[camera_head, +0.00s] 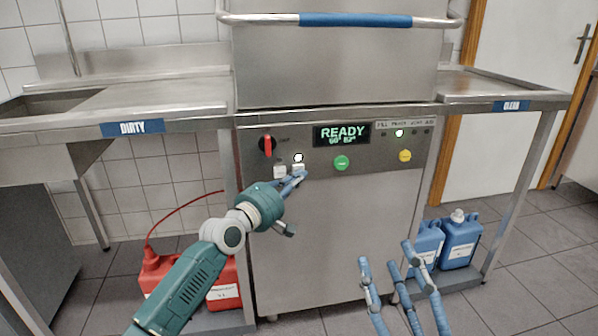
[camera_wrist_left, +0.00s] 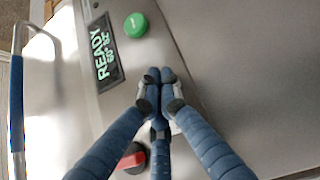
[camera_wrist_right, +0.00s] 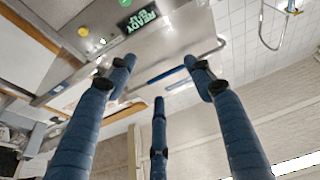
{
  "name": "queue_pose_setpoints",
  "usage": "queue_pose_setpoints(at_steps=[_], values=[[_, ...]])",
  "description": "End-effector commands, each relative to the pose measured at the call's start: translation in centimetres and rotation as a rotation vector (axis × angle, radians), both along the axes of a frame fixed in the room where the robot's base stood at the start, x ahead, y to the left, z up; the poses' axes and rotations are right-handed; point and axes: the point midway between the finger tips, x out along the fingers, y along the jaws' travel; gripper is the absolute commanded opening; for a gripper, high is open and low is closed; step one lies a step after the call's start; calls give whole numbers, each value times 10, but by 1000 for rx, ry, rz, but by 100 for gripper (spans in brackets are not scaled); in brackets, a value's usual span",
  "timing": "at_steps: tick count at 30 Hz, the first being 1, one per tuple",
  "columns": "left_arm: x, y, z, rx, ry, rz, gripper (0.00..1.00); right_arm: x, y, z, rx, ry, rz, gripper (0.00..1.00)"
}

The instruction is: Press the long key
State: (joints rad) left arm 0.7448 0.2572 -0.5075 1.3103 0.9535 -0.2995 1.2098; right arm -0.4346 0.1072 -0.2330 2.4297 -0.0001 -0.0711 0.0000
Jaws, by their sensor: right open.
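Two small white keys sit side by side on the dishwasher's front panel, the left key (camera_head: 280,171) and the right key (camera_head: 298,167). I cannot tell which is the long one. A lit white lamp (camera_head: 298,157) is above the right key. My left gripper (camera_head: 301,175) is at the right key and hides its lower part; whether it touches is unclear. In the left wrist view its blue fingertips (camera_wrist_left: 160,76) are together with nothing between them, and they hide most of the keys. My right gripper (camera_head: 396,252) is open and empty, low in front of the machine's right side.
The panel also holds a red rotary knob (camera_head: 267,145), a READY display (camera_head: 342,134), a green button (camera_head: 341,163) and a yellow button (camera_head: 405,156). A red canister (camera_head: 160,272) and blue canisters (camera_head: 461,240) stand low at either side.

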Motion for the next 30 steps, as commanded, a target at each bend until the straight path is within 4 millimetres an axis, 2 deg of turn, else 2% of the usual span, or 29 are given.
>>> queue_pose_setpoints(at_steps=[30], values=[[-8, -2, 0, 0, 0, 0, 0, 10, -6, -59, -70, 264, -18, 52]])
